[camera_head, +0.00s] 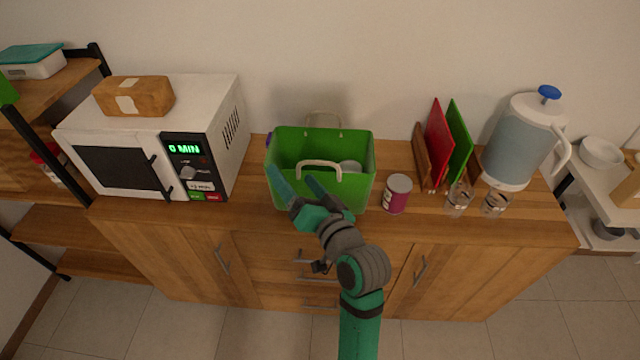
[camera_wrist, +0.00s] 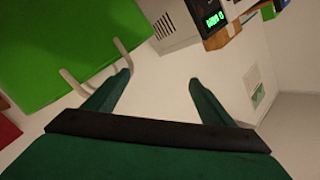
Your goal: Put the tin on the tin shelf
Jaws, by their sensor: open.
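A tin (camera_head: 397,193) with a purple-red label and a pale lid stands upright on the wooden counter, right of a green bag (camera_head: 345,194). Another pale round lid (camera_head: 350,167) shows inside the bag; its body is hidden. My gripper (camera_head: 295,179) is open and empty at the front left of the bag, left of the standing tin and apart from it. In the wrist view my gripper (camera_wrist: 160,90) has a wide gap between its fingers, with the bag's handle (camera_wrist: 75,85) by the left finger. I cannot tell which shelf is the tin shelf.
A microwave (camera_head: 118,165) with a loaf-like package (camera_head: 134,96) on top stands left. Red and green boards (camera_head: 459,140), two small glass jars (camera_head: 457,201) and a water jug (camera_head: 522,140) stand right. Shelf units flank the counter (camera_head: 240,222).

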